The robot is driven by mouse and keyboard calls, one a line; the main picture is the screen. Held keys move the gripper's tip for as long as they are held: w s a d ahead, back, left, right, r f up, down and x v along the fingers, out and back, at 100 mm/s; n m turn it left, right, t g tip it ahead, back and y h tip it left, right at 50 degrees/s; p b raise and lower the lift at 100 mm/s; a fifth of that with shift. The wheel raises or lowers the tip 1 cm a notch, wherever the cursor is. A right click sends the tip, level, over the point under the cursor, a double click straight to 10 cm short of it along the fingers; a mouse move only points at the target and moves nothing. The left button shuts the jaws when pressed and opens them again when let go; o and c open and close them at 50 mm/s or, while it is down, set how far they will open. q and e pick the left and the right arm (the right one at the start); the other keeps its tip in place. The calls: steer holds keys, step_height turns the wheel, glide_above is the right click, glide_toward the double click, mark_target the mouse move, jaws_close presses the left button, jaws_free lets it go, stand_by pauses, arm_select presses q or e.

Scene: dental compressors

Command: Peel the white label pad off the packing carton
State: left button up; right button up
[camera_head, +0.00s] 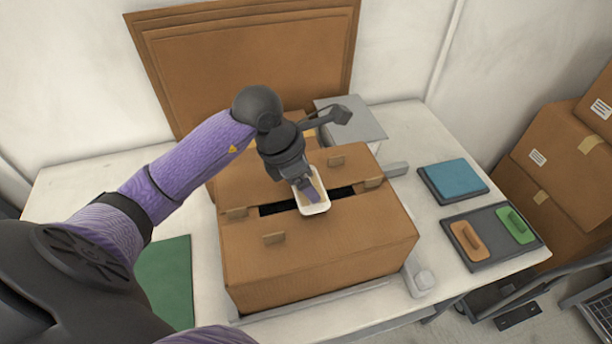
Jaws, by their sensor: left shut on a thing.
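The packing carton (318,256) stands on the white table, with a dark open slot across its top between the flaps. The white label pad (317,208) is a small pale, rounded-edged piece at the middle of the carton top, over the slot. My left gripper (308,193) points down at the pad and is shut on it. The fingers hide part of the pad, and I cannot tell whether its underside still touches the carton. My right gripper is not in view.
A blue pad on a dark tray (454,181) and a grey tray (489,252) with an orange block (467,240) and a green block (515,225) lie to the right. A green mat (166,283) lies left of the carton. Brown cartons (562,160) are stacked at far right.

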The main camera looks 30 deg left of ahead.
arm_select(q)
step_height(320, 180, up, 6)
steer(key=p, duration=0.4)
steer(key=shift+r+p, duration=0.15)
steer(key=shift+p, duration=0.15)
